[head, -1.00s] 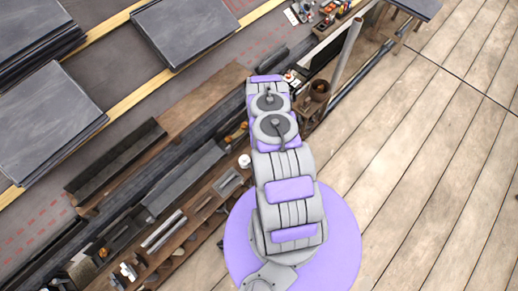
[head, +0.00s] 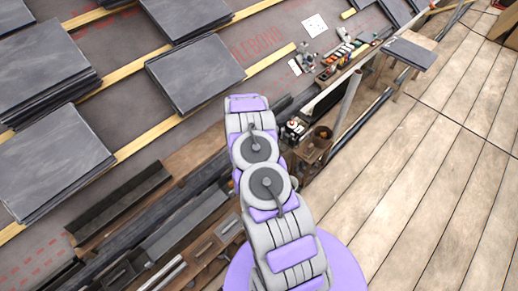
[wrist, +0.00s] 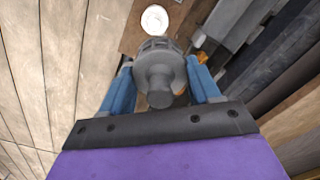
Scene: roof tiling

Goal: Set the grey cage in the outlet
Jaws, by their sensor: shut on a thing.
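In the wrist view the grey cage (wrist: 158,72) sits between the two blue fingers of my gripper (wrist: 160,80), which are shut on it. A rounded knob on the cage faces the camera, and slotted ribs show at its far side. In the head view my arm hides the gripper and the cage. I cannot make out the outlet in either view.
A white round thing (wrist: 155,18) lies just beyond the cage. Dark gutter lengths and a wooden rack (head: 215,240) run beside my arm. Slate stacks (head: 195,72) lie on the roof at left. Plank decking (head: 420,160) at right is mostly clear.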

